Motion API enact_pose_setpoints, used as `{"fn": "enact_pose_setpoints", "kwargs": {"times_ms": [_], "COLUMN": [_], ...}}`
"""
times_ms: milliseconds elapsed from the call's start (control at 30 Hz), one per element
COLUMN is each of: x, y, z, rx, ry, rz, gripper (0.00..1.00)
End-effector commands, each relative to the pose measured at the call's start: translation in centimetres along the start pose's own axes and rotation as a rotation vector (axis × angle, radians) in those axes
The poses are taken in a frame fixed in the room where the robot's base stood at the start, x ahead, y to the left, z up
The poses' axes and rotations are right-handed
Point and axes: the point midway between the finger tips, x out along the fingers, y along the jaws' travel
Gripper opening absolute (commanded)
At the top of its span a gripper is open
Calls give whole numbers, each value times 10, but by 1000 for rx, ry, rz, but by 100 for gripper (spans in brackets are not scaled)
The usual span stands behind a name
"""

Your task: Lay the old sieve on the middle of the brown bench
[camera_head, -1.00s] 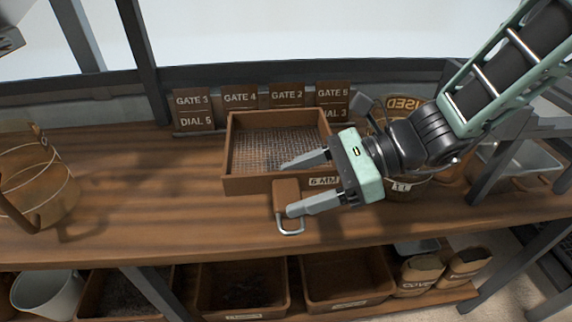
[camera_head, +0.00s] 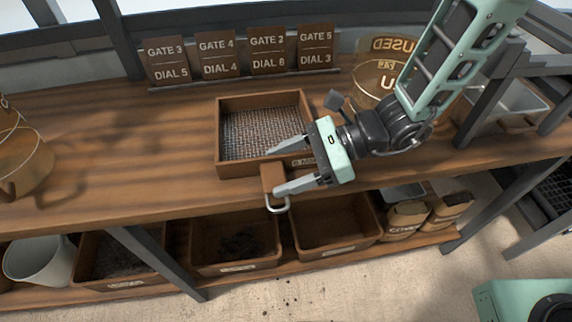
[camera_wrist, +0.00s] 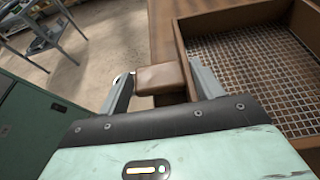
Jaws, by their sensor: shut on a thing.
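The sieve (camera_head: 217,163) is a square brown wooden frame with a wire mesh floor and a short wooden handle ending in a metal loop. It sits over the brown bench (camera_head: 110,150) near its front edge, with the handle toward the front. My gripper (camera_head: 280,171) is shut on the handle, one finger on each side of it. In the wrist view the handle block shows between the fingers (camera_wrist: 160,88), and the sieve's mesh (camera_wrist: 250,70) lies to the right. I cannot tell whether the sieve touches the bench top.
Gate and dial cards (camera_head: 218,55) stand along the back. A round labelled container (camera_head: 372,70) is behind my arm, and a tan round vessel (camera_head: 22,160) stands at the far left. The bench between vessel and sieve is clear. Wooden bins (camera_head: 236,238) sit on the shelf below.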

Motion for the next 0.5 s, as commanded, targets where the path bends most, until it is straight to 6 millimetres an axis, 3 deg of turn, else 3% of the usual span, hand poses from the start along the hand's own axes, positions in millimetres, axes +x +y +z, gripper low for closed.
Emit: {"fn": "enact_pose_setpoints", "kwargs": {"times_ms": [233, 267, 300, 500], "x": [2, 1, 1, 1], "y": [0, 0, 0, 0], "z": [-4, -3, -2, -2], "rx": [0, 1, 1, 1], "ry": [-1, -1, 0, 0], "rz": [0, 0, 0, 0], "gripper": [38, 74, 85, 88]}}
